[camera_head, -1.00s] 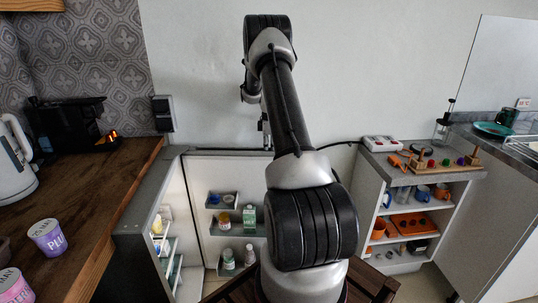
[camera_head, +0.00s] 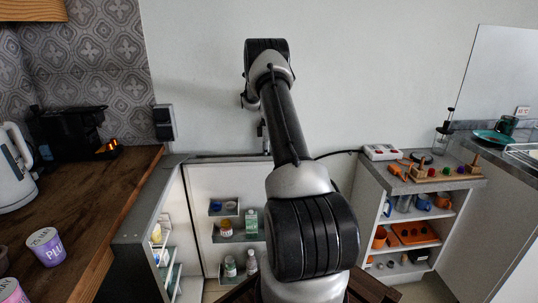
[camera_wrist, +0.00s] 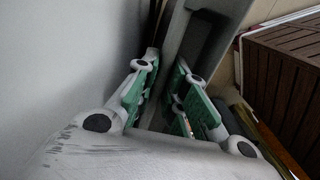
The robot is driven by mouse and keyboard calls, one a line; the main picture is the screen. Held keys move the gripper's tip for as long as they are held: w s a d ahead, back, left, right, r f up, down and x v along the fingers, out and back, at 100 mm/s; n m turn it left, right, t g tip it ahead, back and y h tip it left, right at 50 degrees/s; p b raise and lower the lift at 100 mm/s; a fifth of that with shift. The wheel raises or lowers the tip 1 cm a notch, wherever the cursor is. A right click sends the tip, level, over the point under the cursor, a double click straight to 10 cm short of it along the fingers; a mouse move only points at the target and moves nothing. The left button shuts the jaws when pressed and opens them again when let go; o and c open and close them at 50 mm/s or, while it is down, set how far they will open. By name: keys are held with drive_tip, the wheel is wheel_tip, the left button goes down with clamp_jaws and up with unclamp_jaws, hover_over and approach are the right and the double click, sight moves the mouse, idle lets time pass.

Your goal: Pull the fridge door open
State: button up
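The fridge (camera_head: 143,266) stands at the left under a grey top, and its lit inside shows. Its door (camera_head: 200,215) stands wide open, with the inner face toward me. The door's racks (camera_head: 238,238) hold a carton, bottles and jars. My arm hides the door's right part and free edge in the head view, and my gripper is hidden there too. In the wrist view, the two green-padded fingers of my gripper (camera_wrist: 167,58) are apart, with a grey strip, apparently the door's edge, running between them. I cannot tell whether the pads touch it.
A wooden counter (camera_head: 104,200) with a kettle (camera_head: 14,165), coffee machine (camera_head: 78,133) and purple cup (camera_head: 46,247) is at the left. An open shelf unit (camera_head: 366,216) stands close at the right. A dark slatted wooden surface (camera_wrist: 285,85) is at the right of the wrist view.

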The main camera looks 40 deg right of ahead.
drive_tip(key=shift+o, duration=0.9)
wheel_tip(320, 180, up, 12)
idle(0.3)
